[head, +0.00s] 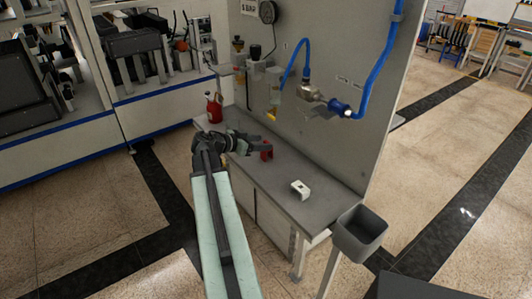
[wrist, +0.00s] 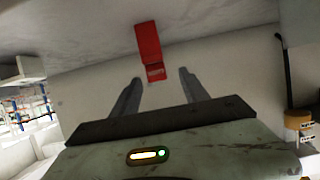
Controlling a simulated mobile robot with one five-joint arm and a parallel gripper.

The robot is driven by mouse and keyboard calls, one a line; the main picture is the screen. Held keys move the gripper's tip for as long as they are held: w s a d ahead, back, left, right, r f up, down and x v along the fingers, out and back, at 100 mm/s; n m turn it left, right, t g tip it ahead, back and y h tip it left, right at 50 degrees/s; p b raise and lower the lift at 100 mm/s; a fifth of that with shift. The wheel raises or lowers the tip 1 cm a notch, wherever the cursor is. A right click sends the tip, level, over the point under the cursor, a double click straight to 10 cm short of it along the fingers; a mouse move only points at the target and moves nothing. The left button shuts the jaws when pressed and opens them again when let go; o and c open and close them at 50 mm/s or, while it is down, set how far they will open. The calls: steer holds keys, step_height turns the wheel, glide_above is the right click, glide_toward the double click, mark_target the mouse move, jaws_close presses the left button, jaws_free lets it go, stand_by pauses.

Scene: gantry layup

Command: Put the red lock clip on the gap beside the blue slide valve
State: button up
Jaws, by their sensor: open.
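The red lock clip (head: 267,151) stands on the grey shelf, just right of my gripper (head: 252,146) in the head view. In the wrist view the red clip (wrist: 150,48) lies just beyond the fingertips, between their lines and nearer the left finger. My gripper (wrist: 160,76) is open, with nothing between its fingers. The blue slide valve (head: 339,107) sits on the upright panel at the right end of a metal fitting (head: 311,94). The gap beside it is too small to make out.
A white clip-like block (head: 300,189) lies on the shelf (head: 326,207) to the right; a white block (wrist: 30,69) shows at left in the wrist view. A red can (head: 214,108) stands at the shelf's far left. A grey bin (head: 360,233) is at the right end. Blue hoses (head: 375,62) hang on the panel.

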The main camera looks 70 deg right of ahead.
mark_target(268, 142)
steer(key=x, duration=0.2)
steer(key=b+x, duration=0.1)
steer(key=x, duration=0.1)
steer(key=b+x, duration=0.1)
steer(key=x, duration=0.1)
steer(key=shift+s+f, duration=0.1)
steer(key=shift+f, duration=0.25)
steer(key=shift+r, duration=0.1)
steer(key=shift+c, duration=0.6)
jaws_close()
steer(key=shift+a+r, duration=0.2)
steer(key=shift+r, duration=0.2)
step_height(268, 142, up, 6)
steer(key=p, duration=0.7)
steer(key=w+a, duration=0.5)
steer(key=a, duration=0.3)
steer(key=w+a, duration=0.5)
steer(key=a, duration=0.3)
steer(key=shift+w+a, duration=0.3)
steer(key=shift+w, duration=0.1)
